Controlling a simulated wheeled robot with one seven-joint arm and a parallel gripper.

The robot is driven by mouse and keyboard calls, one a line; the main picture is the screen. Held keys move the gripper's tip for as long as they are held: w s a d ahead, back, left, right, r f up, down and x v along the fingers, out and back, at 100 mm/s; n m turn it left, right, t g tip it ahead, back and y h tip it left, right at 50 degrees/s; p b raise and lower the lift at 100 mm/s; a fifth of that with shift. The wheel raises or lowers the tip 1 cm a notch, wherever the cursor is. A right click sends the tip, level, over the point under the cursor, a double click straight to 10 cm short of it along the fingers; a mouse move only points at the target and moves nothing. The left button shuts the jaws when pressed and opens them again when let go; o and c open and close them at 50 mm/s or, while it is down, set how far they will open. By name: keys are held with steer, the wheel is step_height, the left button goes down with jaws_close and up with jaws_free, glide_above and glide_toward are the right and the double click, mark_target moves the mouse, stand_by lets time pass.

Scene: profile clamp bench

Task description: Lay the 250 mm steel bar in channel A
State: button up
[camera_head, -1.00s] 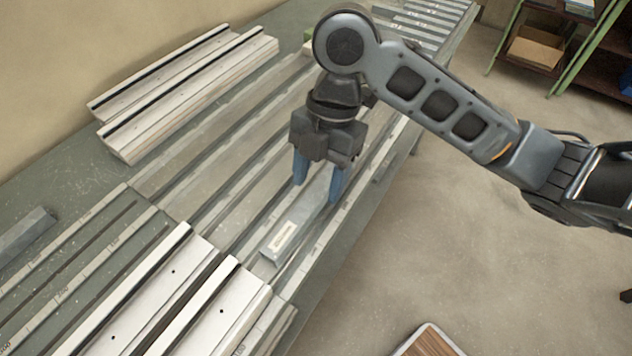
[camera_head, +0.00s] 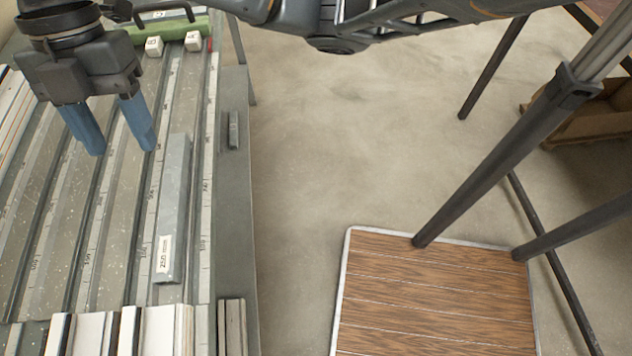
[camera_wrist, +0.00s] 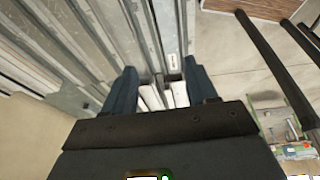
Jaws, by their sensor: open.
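The grey steel bar (camera_head: 174,205), with a white label reading 250 at its near end, lies lengthwise in the rightmost long channel of the bench (camera_head: 195,250).
A small grey piece (camera_head: 233,130) sits on the right ledge. A wooden-topped platform (camera_head: 440,290) and dark posts (camera_head: 500,130) stand to the right, with open floor between.

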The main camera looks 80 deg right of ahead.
steer(key=w+a+r+m+t+y, duration=0.25)
steer(key=a+m+t+y, duration=0.2)
steer(key=a, duration=0.55)
steer(key=w+a+r+m+t+y, duration=0.2)
steer(key=w+a+m+t+y, duration=0.3)
steer(key=a, duration=0.4)
steer(key=s+d+f+m+t+h, duration=0.35)
steer(key=s+f+m+h, duration=0.3)
steer(key=s, duration=0.25)
steer(key=s+d+f+m+t+h, duration=0.2)
steer(key=s+d+f+m+h, duration=0.3)
steer(key=s+f+m, duration=0.3)
steer(key=s+d+r+n, duration=0.1)
steer(key=s+d, duration=0.3)
steer(key=s, duration=0.5)
steer(key=s+d+r+n+h, duration=0.1)
steer(key=s+d, duration=0.4)
steer(key=s, duration=0.4)
steer(key=shift+s+r+n+h, duration=0.2)
steer(key=shift+r+n+h, duration=0.1)
steer(key=shift+r, duration=0.05)
